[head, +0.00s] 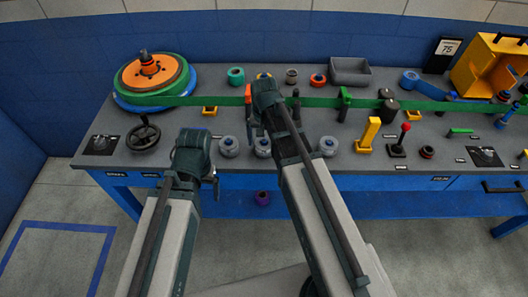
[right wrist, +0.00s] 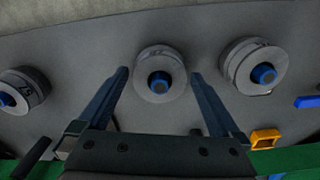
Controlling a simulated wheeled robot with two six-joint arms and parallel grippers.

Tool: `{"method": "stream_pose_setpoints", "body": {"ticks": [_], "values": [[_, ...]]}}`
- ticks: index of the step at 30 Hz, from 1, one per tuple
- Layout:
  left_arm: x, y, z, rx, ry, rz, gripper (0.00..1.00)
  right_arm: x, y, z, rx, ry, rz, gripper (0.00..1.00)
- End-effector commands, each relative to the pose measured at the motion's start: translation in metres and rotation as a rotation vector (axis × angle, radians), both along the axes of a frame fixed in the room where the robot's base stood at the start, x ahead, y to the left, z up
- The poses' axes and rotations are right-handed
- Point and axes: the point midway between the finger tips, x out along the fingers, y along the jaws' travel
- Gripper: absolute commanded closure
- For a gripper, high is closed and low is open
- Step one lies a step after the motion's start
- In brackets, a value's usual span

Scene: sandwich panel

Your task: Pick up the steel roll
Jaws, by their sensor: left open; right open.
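Three grey metallic rolls with blue cores lie near the table's front edge: a left one (head: 228,147), a middle one (head: 263,147) and a right one (head: 328,146). I cannot tell which one is meant by the steel roll. My right gripper (head: 257,132) is open and empty, over the middle roll. In the right wrist view the middle roll (right wrist: 160,76) shows between the fingertips, with a gap on both sides. The other two rolls (right wrist: 253,66) (right wrist: 22,90) stand outside the fingers. My left gripper (head: 215,180) is open in front of the table's front edge, its fingers mostly hidden.
A green strip (head: 210,101) runs across the table behind the rolls, from an orange and green reel (head: 155,72). A black handwheel (head: 144,134) stands at left. A yellow post (head: 369,135) and a red-knobbed lever (head: 401,138) stand right of the rolls.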

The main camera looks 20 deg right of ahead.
Motion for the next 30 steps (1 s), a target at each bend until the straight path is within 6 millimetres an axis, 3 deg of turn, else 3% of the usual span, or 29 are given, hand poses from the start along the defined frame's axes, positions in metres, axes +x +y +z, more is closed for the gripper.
{"method": "stream_pose_setpoints", "body": {"ticks": [1,3,11,27,30], "values": [[0.0,0.0,-0.0124,0.0,0.0,0.0,0.12,0.0,-0.0002,-0.0124,0.0,0.0,0.0,0.0],[-0.0001,0.0,-0.0163,0.0,0.0,0.0,0.12,0.0,-0.0002,-0.0163,0.0,0.0,0.0,0.0],[0.0,0.0,-0.0149,0.0,0.0,0.0,0.12,0.0,-0.0004,-0.0149,0.0,0.0,-0.001,0.0],[0.0,0.0,-0.0149,0.0,0.0,0.0,0.12,0.0001,-0.0005,-0.0149,0.0,0.0,-0.001,0.95],[0.0,0.0,-0.0148,0.0,0.0,0.0,0.12,0.0,-0.0004,-0.0148,0.0,0.0,-0.001,0.96]]}}
